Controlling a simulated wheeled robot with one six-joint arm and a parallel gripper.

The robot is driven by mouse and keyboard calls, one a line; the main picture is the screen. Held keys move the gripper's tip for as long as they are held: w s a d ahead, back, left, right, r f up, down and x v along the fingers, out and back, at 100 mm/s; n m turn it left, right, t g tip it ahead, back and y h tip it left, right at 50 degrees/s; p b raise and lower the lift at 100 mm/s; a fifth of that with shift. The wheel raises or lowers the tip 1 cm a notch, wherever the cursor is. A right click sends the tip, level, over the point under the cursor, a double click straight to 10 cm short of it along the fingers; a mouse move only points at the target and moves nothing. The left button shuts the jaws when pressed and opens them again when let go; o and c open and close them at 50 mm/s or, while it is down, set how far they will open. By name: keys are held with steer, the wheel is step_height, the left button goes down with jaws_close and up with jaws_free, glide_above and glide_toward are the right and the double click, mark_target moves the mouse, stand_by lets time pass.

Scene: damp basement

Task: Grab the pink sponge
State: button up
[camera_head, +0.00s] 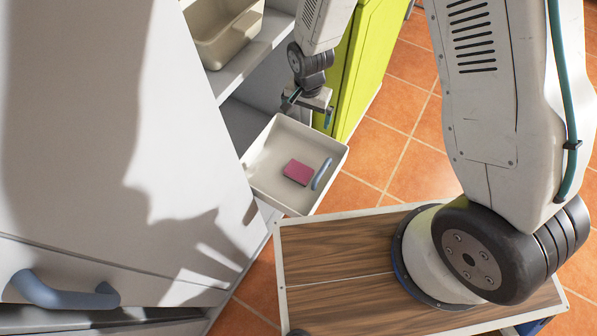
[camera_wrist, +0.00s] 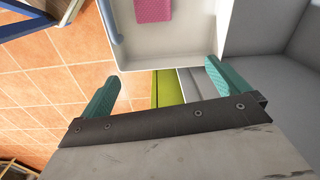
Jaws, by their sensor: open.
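In the wrist view the sponge (camera_wrist: 153,10) shows at the top edge, partly cut off by the frame. My gripper (camera_head: 310,108) is above the far end of the drawer, apart from the sponge. In the wrist view my gripper (camera_wrist: 160,85) has its two teal fingers wide apart with nothing between them.
A yellow-green cabinet panel (camera_head: 362,65) stands right of the drawer. A beige bin (camera_head: 222,30) sits on a shelf above. A white cabinet door with a blue handle (camera_head: 62,291) fills the left. Orange tiled floor (camera_head: 372,150) is clear.

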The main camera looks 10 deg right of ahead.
steer(key=m, duration=0.2)
glide_above(299, 170)
steer(key=f, duration=1.7)
steer(key=shift+s+a+f, duration=0.2)
steer(key=shift+s, duration=0.1)
steer(key=f, duration=0.7)
steer(key=shift+w+d+f, duration=0.15)
steer(key=shift+w+f, duration=0.1)
steer(key=shift+f, duration=0.1)
steer(key=shift+c, duration=0.3)
steer(key=c, duration=0.7)
